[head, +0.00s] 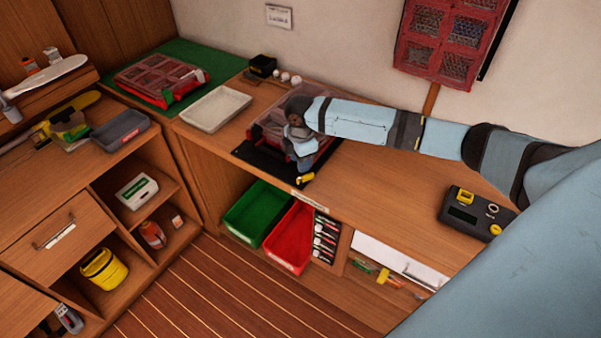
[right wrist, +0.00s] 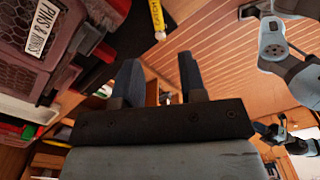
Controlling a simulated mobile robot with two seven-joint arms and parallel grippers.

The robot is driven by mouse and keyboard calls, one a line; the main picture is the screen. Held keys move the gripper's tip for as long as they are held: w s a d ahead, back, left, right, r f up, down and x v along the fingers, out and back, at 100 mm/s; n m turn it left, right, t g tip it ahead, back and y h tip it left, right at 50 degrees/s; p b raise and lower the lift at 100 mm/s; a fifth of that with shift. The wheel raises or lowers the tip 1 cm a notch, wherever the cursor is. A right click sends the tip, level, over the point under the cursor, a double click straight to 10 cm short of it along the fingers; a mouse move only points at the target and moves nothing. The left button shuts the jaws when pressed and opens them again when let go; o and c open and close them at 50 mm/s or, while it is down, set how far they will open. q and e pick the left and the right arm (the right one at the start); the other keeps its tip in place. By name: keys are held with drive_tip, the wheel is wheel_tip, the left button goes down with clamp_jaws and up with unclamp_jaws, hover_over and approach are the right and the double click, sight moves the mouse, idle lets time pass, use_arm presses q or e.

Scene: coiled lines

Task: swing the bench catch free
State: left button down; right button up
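The bench catch looks to be the small yellow piece (head: 305,179) at the bench's front edge, by the corner of the black mat (head: 262,160). In the right wrist view a yellow strip with worn lettering, seemingly "CATCH" (right wrist: 157,18), lies beyond the fingers. My right gripper (right wrist: 160,62) is open and empty, its two dark fingers apart, with the yellow strip ahead and not touched. In the head view my wrist hides the fingertips. Parts of my left arm (right wrist: 275,40) seem to show at the right of the wrist view; its gripper is too small to read.
A clear-lidded red case (head: 268,123) stands on the mat, beside my right gripper; its label (right wrist: 42,27) reads "PINS & RINGS". A white tray (head: 214,108) lies left. Green (head: 246,222) and red (head: 289,240) bins sit below the bench.

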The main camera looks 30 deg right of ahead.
sight(301, 178)
wheel_tip(301, 178, up, 7)
drive_tip(key=shift+f, duration=0.2)
